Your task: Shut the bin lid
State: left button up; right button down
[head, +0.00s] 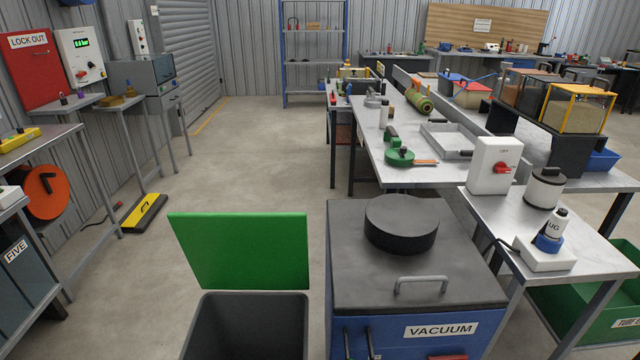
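The bin (248,328) is a dark grey open-topped box at the bottom of the head view, left of the blue vacuum cabinet. Its green lid (240,250) stands raised, roughly upright, at the bin's far edge, so the bin is open. The inside of the bin looks dark and I see nothing in it. Neither of my grippers shows in the head view.
The vacuum cabinet (420,327) stands close to the bin's right, with a black round cap (401,223) and a grey handle (421,284) on top. Open floor (255,140) lies beyond the lid. A yellow-and-black floor piece (143,214) lies to the left.

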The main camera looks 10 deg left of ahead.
aim_at(223, 251)
jog(key=u, duration=2.9)
jog(key=i, duration=2.3)
jog(key=z, duration=2.05)
jog(key=i, duration=1.7)
jog(key=z, duration=1.95)
jog(key=i, duration=0.65)
jog(key=z, duration=0.2)
